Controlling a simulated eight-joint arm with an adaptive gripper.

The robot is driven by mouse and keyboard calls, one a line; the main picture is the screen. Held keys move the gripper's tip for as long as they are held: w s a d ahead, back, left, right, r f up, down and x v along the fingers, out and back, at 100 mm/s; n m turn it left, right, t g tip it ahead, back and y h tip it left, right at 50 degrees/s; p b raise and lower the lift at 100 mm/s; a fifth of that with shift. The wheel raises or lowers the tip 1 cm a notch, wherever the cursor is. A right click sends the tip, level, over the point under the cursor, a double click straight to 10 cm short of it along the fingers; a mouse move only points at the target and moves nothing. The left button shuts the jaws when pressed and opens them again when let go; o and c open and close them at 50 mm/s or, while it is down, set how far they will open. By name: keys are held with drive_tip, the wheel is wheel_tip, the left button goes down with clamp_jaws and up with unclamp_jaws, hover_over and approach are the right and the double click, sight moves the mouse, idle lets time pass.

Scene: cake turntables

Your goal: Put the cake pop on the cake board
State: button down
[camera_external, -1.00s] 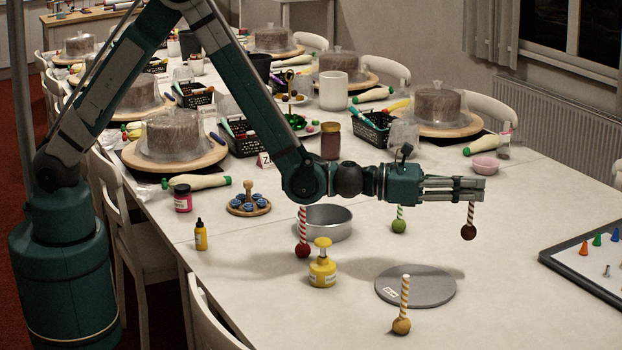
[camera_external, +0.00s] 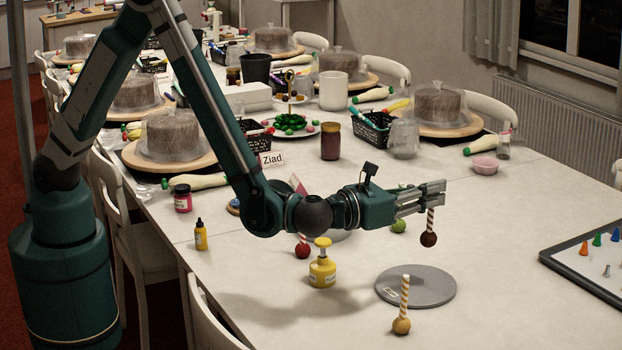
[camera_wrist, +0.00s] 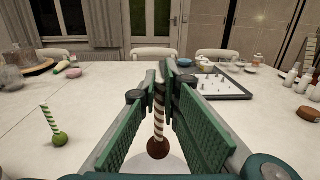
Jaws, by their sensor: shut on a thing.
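My gripper (camera_external: 432,198) is shut on the striped stick of a dark brown cake pop (camera_external: 428,239). The pop hangs ball down, above the table. In the wrist view the brown cake pop (camera_wrist: 158,148) hangs between the green fingers (camera_wrist: 160,95). A tan cake pop (camera_external: 401,325) stands at the board's front edge, stick up. A red cake pop (camera_external: 303,250) and a green cake pop (camera_external: 399,226) are partly hidden by my arm.
A yellow pump bottle (camera_external: 322,270) stands left of the board. A black-rimmed tray with coloured tips (camera_external: 590,262) lies at the right. A round tin is mostly hidden behind my arm. The table between board and tray is clear.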

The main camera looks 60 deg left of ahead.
sight(424, 233)
drive_tip(key=shift+s+a+n+y, duration=0.15)
drive_tip(key=shift+s+a+y, duration=0.1)
drive_tip(key=shift+s, duration=0.25)
drive_tip(key=shift+s+a+n+y, duration=0.15)
drive_tip(key=shift+s+y, duration=0.1)
drive_tip(key=shift+s, duration=0.2)
drive_tip(key=shift+f+b, duration=0.85)
drive_tip(key=shift+f, duration=2.25)
drive_tip(key=shift+d+f+b, duration=0.1)
drive_tip(key=shift+f+b, duration=0.4)
drive_tip(key=shift+f, duration=1.6)
drive_tip(key=c, duration=2.6)
unclamp_jaws()
drive_tip(key=shift+o, duration=0.2)
drive_tip(key=shift+r, duration=0.2)
